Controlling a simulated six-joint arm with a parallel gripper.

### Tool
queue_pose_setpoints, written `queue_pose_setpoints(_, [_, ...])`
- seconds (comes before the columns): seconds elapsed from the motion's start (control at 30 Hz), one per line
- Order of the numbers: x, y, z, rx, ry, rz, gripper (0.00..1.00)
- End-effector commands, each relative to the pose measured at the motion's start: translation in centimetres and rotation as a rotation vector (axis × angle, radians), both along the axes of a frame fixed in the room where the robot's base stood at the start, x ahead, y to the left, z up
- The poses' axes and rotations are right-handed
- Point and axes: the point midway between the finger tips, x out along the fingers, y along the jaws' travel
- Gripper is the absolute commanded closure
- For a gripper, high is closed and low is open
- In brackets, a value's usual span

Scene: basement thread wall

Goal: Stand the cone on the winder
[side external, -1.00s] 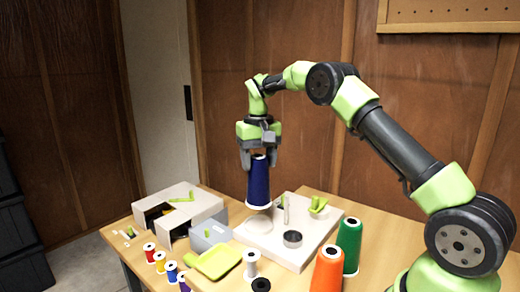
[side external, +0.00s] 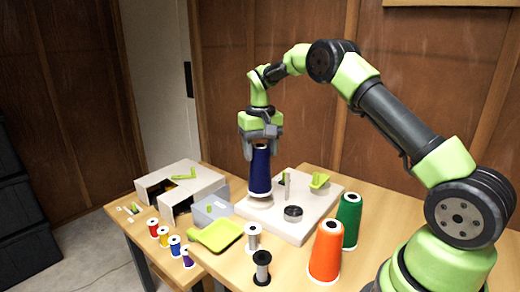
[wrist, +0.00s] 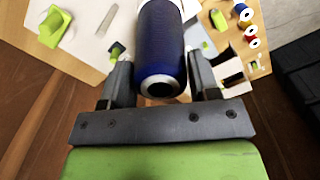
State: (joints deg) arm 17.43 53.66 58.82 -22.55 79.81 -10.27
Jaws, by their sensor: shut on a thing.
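The cone (side external: 260,172) is dark navy thread with a pale base, upright with its narrow end up. My gripper (side external: 261,148) is shut on its upper part from above. In the wrist view, the cone (wrist: 161,45) stands between my two fingers, its open top towards the camera. The winder (side external: 312,229) is a pale flat block on the table. The cone's base hangs over its left part, right above a pale round support (side external: 260,202). I cannot tell whether they touch. Part of the support is hidden by the cone.
A thin upright post (side external: 287,186), a dark cup (side external: 293,214) and a green holder (side external: 319,180) are on the winder. Orange (side external: 326,250) and green (side external: 349,222) cones stand to the right. A green tray (side external: 217,236), a grey box (side external: 210,209) and several small spools are to the left.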

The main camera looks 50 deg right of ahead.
Motion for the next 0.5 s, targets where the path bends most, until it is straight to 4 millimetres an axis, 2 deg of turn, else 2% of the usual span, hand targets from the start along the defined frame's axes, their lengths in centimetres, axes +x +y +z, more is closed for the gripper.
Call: queue_pose_setpoints(0.5, [0.0,0.0,-1.6,0.000,0.001,0.000,0.63])
